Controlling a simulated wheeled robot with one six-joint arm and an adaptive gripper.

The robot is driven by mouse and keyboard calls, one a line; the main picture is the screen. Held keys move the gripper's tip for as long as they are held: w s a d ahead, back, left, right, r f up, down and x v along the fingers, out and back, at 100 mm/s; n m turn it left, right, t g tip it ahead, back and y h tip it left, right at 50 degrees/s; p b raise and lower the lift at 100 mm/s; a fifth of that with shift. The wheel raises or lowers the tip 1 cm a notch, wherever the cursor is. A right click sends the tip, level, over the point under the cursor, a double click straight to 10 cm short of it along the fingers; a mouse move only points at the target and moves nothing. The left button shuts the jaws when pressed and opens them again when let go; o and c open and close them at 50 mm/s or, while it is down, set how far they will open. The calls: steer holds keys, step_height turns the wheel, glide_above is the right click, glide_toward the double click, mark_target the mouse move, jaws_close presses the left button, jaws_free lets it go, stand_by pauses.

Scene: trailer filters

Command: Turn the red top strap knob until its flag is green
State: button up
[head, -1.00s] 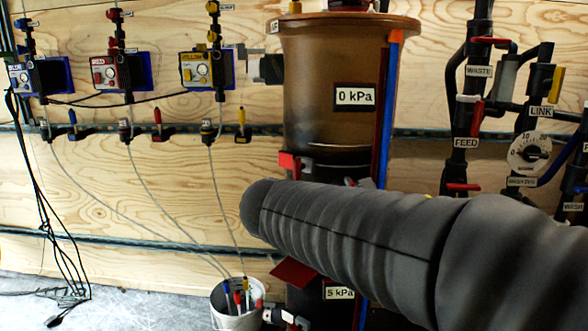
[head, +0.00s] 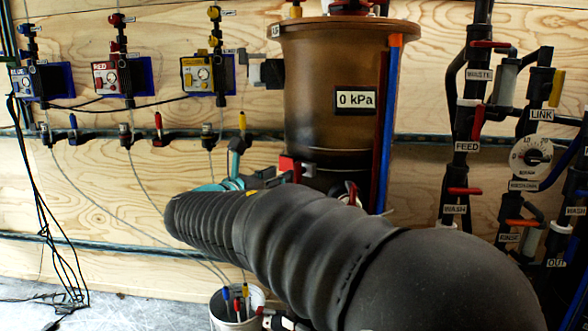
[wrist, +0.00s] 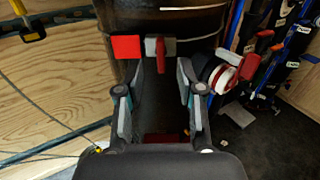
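The red top strap knob (wrist: 160,48) is an upright red handle on a grey block on the front of the brown-black tank (head: 350,90). Its flag (wrist: 127,47) shows red to the left of the knob in the wrist view. The red flag also shows in the head view (head: 290,163). My gripper (wrist: 160,76) is open and empty, its two fingers spread to either side below the knob in the wrist view; I see no contact with it.
A red-handled valve with a white ring (wrist: 226,78) sits close to the right finger. A second red piece (wrist: 162,138) shows low between the fingers. A white bucket (head: 236,305) stands on the floor, and dark pipes (head: 465,110) line the wall at right.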

mark_target(295, 167)
steer(key=x, duration=0.6)
steer(key=shift+w+d, duration=0.2)
steer(key=shift+w, duration=0.05)
jaws_close()
